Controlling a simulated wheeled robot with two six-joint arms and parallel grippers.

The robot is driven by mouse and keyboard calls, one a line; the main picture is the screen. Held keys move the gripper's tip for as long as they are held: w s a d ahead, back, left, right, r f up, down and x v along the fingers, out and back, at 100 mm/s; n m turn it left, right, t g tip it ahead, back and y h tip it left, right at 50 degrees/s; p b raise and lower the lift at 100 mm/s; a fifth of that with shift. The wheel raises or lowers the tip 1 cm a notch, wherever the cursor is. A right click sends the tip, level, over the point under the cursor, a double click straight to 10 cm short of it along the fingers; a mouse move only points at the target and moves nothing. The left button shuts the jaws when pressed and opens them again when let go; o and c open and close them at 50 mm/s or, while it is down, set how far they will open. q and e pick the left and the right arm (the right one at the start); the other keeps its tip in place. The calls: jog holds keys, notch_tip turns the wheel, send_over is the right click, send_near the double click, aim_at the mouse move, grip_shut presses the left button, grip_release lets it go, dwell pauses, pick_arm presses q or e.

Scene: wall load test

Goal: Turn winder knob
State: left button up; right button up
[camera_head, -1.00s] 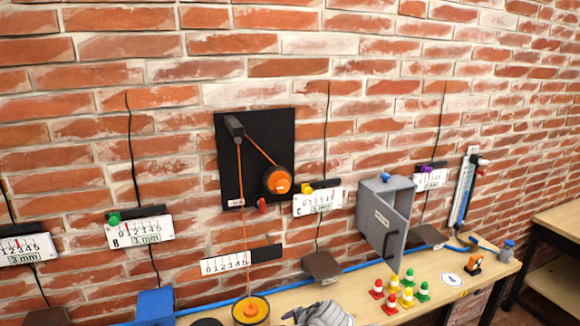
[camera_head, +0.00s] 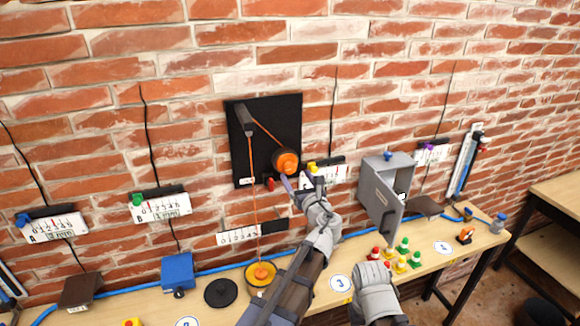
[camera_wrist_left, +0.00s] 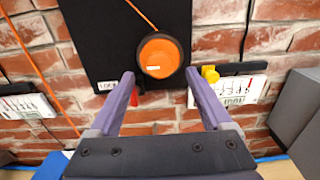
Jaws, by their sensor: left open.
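The orange winder knob (camera_head: 287,162) sits on a black panel (camera_head: 268,120) on the brick wall. An orange cord runs from it over a grey arm at the panel's top left and down to an orange weight (camera_head: 261,272) on the bench. My left gripper (camera_head: 297,183) is open just below the knob. In the left wrist view the knob (camera_wrist_left: 159,57) shows beyond and between the tips of my two purple fingers (camera_wrist_left: 159,82), apart from both. My right gripper is out of the head view's frame or hidden; a grey arm part of mine (camera_head: 376,292) shows low in the picture.
A yellow knob (camera_wrist_left: 210,74) and scale plate are close to the right finger. A grey cabinet (camera_head: 385,192) with its door ajar stands right. Small red, yellow and green cones (camera_head: 401,265) stand on the bench.

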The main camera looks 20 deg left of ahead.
aim_at(291, 168)
pick_arm(q)
jog(key=x, duration=0.7)
grip_shut()
dwell(0.6)
